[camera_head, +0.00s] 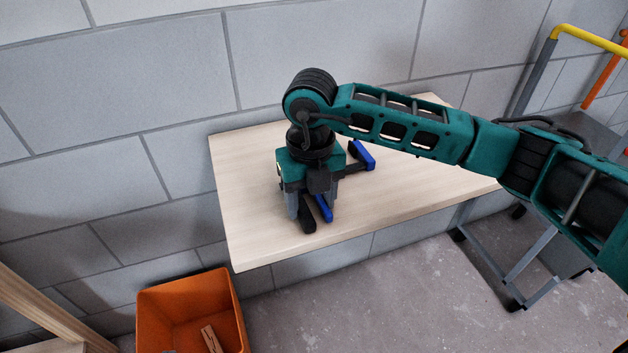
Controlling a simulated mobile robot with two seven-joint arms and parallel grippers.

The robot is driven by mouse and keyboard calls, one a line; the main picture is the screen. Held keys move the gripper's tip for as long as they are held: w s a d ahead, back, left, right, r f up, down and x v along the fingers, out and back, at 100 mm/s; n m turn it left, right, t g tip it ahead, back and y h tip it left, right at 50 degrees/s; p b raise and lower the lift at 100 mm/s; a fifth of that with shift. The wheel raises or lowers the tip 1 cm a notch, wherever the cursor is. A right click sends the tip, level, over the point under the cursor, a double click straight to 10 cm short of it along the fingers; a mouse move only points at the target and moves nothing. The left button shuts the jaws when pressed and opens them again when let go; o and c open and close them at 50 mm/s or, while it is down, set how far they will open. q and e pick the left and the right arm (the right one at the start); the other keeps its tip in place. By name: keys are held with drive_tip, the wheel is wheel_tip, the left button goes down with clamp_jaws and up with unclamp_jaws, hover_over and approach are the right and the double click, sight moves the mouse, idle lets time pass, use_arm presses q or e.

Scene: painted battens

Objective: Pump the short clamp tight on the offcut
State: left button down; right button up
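A blue and black clamp lies on the pale wooden table, with one blue jaw (362,156) showing to the right of my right gripper. Its black handle (307,220) and a blue lever (323,208) show at the front, below the gripper. My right gripper (311,206) points down over the clamp, with its grey fingers apart on either side of the handle part. Whether they press on it cannot be told. The gripper and wrist hide the clamp's middle. No offcut can be made out in the clamp. My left gripper is not in view.
The table (400,207) stands against a grey block wall and is otherwise clear, mostly to the right. An orange bin (191,288) with a small wooden piece (211,338) inside stands below its front left. A wheeled trolley with a yellow handle (590,39) stands at right.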

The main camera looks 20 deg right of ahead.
drive_tip(key=shift+a, duration=0.45)
clamp_jaws()
idle(0.3)
drive_tip(key=shift+c, duration=0.5)
unclamp_jaws()
drive_tip(key=o, duration=0.4)
drive_tip(key=shift+d, duration=0.3)
drive_tip(key=shift+o, duration=0.2)
drive_tip(key=shift+d, duration=0.15)
drive_tip(key=shift+c, duration=0.2)
